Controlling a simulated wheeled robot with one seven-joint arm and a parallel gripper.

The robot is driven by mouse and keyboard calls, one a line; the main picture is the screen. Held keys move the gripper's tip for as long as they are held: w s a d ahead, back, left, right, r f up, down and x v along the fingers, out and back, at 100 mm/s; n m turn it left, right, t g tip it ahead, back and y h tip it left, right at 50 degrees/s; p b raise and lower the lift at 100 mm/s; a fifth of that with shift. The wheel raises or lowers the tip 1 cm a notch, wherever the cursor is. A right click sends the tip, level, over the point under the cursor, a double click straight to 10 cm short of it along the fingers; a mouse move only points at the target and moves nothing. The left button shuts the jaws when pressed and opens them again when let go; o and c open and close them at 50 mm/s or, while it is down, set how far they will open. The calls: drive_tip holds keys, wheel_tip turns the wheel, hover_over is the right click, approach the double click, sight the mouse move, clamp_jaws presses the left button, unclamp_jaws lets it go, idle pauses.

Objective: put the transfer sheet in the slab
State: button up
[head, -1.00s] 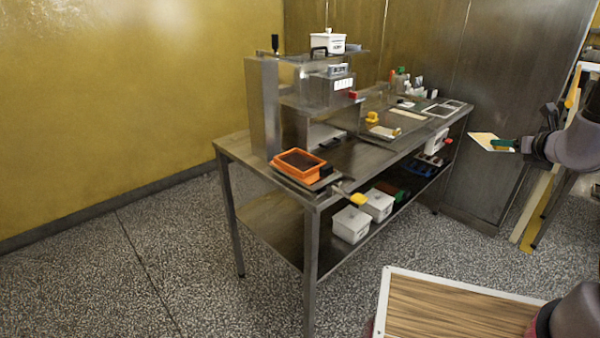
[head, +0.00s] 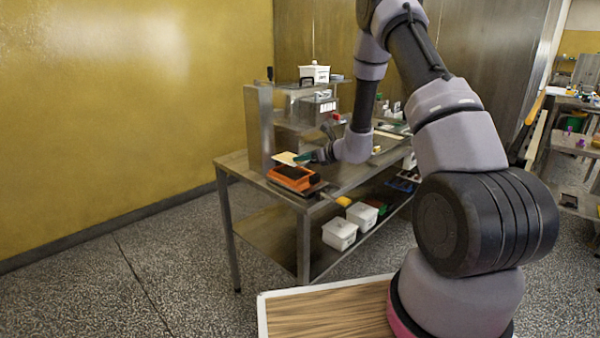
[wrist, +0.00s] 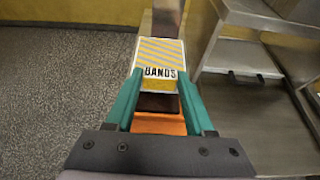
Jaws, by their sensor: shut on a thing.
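The transfer sheet (wrist: 162,52) is a pale card with yellow diagonal stripes and a dark "BANDS" label. My gripper (wrist: 160,76), with green fingers, is shut on its near end; it also shows in the head view (head: 303,158). The sheet shows there as a small cream panel (head: 285,158). The slab, an orange frame with a dark inside (head: 292,178), sits at the bench's near left corner. The sheet is held above the slab, apart from it. In the wrist view the slab's orange rim (wrist: 158,124) shows between the fingers, and the sheet hides much of the slab.
The steel bench (head: 245,160) carries an upright machine housing (head: 258,125) beside the slab, with shelves above. A yellow knob (head: 343,201) sticks out at the bench's front edge. White tubs (head: 340,233) stand on the lower shelf. The floor left of the bench is clear.

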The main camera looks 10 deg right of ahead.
sight(305, 177)
drive_tip(key=shift+d+f, duration=0.15)
drive_tip(key=shift+f, duration=2.45)
drive_tip(key=shift+f, duration=0.2)
drive_tip(key=o, duration=1.3)
drive_tip(key=shift+r, duration=0.1)
